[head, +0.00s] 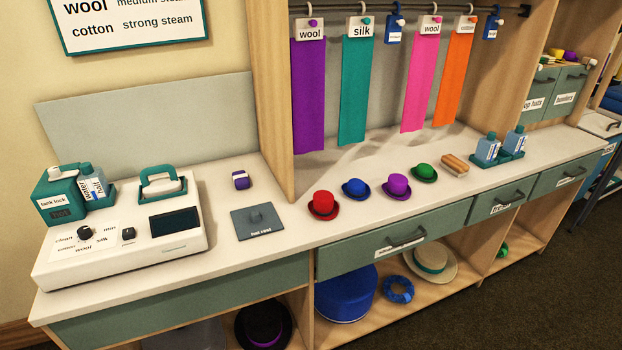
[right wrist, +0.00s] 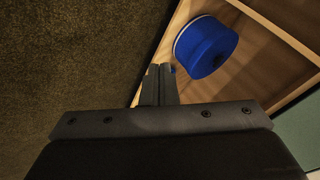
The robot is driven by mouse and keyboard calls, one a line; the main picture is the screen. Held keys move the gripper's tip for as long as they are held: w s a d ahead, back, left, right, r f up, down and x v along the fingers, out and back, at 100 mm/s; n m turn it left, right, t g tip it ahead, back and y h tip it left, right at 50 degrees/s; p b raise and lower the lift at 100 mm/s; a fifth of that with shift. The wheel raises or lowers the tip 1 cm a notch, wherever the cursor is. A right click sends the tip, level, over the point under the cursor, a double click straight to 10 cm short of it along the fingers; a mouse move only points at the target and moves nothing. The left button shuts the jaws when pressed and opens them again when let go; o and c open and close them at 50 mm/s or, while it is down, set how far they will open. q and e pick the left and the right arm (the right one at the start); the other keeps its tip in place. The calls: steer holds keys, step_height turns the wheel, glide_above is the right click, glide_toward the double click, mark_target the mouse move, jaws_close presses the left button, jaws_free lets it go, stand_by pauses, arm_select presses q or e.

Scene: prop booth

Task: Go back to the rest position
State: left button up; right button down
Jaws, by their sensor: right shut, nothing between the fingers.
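My right gripper (right wrist: 159,84) shows only in the right wrist view. Its two fingers are together with nothing between them. It is over the dark carpet (right wrist: 70,60), near the front edge of the lower shelf. Neither gripper shows in the head view. My left gripper is in no view.
The counter (head: 285,255) carries a white steam station (head: 120,240), a grey hat rest (head: 259,221), and several small hats, such as the red hat (head: 323,205). A drawer (head: 395,240) is shut.

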steer(key=s+d+f+n+g, duration=0.2)
steer(key=s+f, duration=0.2)
steer(key=s, duration=0.6)
steer(key=s+d+f+n+g+h, duration=0.1)
steer(key=s+d+f+n+g, duration=0.1)
steer(key=s, duration=0.9)
steer(key=s+d+f+n+g+h, duration=0.1)
steer(key=s+f, duration=0.4)
steer(key=s, duration=0.6)
steer(key=d+n+g, duration=0.1)
steer(key=d+n, duration=0.1)
steer(key=shift+s+f+n, duration=0.2)
steer(key=shift+f+n, duration=0.1)
steer(key=shift+f, duration=0.05)
